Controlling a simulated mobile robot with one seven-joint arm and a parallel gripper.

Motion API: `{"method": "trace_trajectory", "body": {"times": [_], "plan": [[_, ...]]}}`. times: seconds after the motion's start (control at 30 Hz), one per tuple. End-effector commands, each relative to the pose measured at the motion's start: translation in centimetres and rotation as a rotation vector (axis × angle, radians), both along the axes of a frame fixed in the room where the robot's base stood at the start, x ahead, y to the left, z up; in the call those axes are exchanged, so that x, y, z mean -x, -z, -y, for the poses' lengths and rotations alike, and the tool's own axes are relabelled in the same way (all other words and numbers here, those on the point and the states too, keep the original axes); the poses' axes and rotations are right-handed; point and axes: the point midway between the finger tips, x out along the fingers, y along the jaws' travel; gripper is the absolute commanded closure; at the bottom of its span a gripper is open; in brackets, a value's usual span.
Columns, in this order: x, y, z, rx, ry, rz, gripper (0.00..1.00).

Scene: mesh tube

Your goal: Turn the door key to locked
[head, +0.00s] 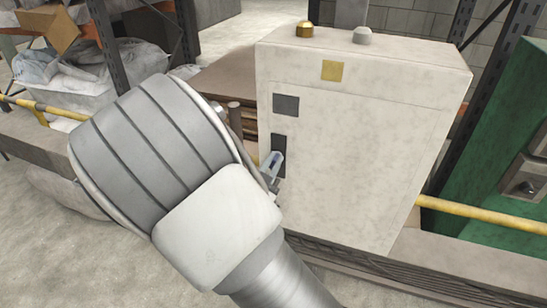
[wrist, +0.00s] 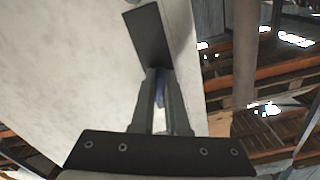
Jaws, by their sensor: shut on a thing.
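In the head view my wrist covers most of the gripper; only a grey-blue tip shows by the plate.
A second dark plate (head: 286,105) and a yellow square (head: 332,71) are higher on the cabinet. A brass knob (head: 304,29) and a grey knob (head: 362,35) stand on top. A yellow rail (head: 480,212) runs at the right, before a green cabinet (head: 495,150).

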Motion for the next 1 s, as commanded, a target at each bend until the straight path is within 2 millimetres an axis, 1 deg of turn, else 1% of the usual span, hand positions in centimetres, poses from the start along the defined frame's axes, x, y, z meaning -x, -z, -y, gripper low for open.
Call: {"method": "trace_trajectory", "body": {"times": [0.03,0.2,0.5,0.7,1.0], "plan": [[0.0,-0.26,0.0,0.036,0.0,-0.014,1.0],[-0.01,-0.23,0.07,0.158,0.001,-0.058,1.0],[0.02,-0.11,0.04,0.312,0.0,-0.113,1.0],[0.01,-0.04,0.03,0.358,0.0,-0.13,1.0],[0.01,0.0,0.02,0.371,-0.001,-0.135,1.0]]}}
